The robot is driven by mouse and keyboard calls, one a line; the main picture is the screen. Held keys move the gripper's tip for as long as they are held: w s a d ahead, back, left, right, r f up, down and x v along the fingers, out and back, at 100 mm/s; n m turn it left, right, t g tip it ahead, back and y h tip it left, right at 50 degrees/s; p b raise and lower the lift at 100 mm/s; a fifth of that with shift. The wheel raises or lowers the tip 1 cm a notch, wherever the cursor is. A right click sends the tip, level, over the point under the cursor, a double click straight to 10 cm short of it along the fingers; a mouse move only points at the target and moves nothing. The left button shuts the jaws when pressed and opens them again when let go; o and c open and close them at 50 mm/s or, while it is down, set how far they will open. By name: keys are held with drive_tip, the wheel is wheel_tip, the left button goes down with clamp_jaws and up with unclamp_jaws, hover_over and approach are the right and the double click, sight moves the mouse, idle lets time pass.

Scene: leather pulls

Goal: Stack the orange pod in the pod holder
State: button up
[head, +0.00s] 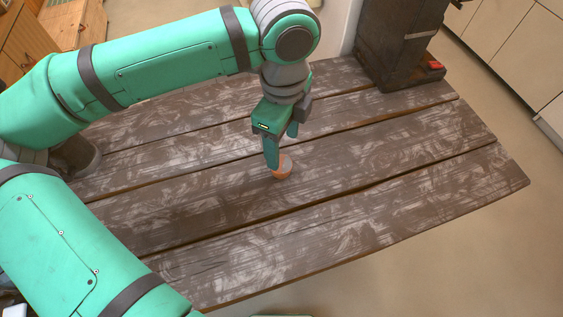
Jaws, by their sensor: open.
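The orange pod (282,170) is a small round thing on the dark plank table, near its middle. My gripper (281,150) points down right over the pod, with its jaws open. The nearer finger covers part of the pod's left side. I cannot tell whether either finger touches the pod. I cannot make out a pod holder in this view.
The worn plank table (400,165) is bare to the right and in front of the pod. A dark machine (395,45) with a small red part stands at the back right edge. Pale cabinets (520,45) are beyond the table.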

sight(281, 163)
drive_tip(key=shift+s+a+f, duration=0.1)
drive_tip(key=shift+s+f, duration=0.15)
drive_tip(key=shift+f, duration=1.15)
drive_tip(key=shift+s+a+f, duration=0.1)
drive_tip(key=shift+s+f, duration=0.1)
drive_tip(key=shift+f, duration=1.15)
drive_tip(key=c, duration=1.2)
drive_tip(key=shift+w, duration=0.1)
drive_tip(key=shift+c, duration=0.2)
